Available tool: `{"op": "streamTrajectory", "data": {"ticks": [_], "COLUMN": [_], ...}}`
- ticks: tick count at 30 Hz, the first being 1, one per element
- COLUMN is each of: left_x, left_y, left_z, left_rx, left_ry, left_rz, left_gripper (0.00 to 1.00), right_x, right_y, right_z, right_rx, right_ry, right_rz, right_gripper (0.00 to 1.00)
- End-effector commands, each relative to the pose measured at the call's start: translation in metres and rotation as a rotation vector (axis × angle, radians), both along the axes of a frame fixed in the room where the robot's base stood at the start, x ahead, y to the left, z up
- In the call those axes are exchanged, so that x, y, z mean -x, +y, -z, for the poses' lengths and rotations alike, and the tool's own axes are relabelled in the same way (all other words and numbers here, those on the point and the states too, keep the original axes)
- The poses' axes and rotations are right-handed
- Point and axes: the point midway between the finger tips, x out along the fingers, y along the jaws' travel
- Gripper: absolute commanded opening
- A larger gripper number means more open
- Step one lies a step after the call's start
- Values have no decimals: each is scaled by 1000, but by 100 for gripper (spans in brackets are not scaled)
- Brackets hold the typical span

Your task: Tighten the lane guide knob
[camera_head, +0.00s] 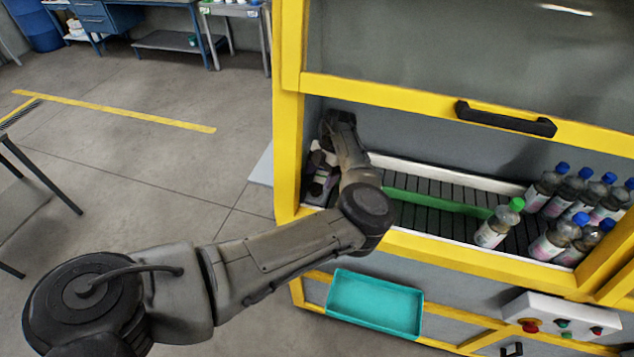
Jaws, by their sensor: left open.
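The green lane guide (435,203) lies along the dark slatted conveyor (445,222) inside the yellow-framed machine. My left arm reaches in from the left, through the opening under the raised window. My left gripper (319,178) is open at the left end of the conveyor, beside the inner left wall. It is small, dark and partly hidden by my wrist, so I cannot tell whether it touches anything. I cannot make out the lane guide knob; my arm covers the near left end of the guide. My right gripper is not in view.
A green-capped bottle (498,224) stands at the guide's right end. Several blue-capped bottles (571,192) stand farther right. The window's black handle (505,118) is above the opening. A teal tray (375,303) and a button panel (562,319) are on the machine's front below.

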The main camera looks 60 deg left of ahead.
Motion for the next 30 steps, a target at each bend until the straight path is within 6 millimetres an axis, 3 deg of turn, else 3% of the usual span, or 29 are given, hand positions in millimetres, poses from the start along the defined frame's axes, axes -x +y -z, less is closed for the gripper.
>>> {"op": "streamTrajectory", "data": {"ticks": [9, 22, 30], "left_x": [12, 14, 14], "left_y": [-3, -3, -3], "left_z": [29, 34, 34], "left_rx": [-1, 0, -1], "left_ry": [0, -1, -1], "left_rz": [0, 0, 0], "left_gripper": [72, 72, 46], "right_x": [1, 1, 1], "right_y": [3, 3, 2], "right_z": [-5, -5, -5], "right_rx": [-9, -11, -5], "right_ry": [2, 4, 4], "right_rz": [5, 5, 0], "right_gripper": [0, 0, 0]}}
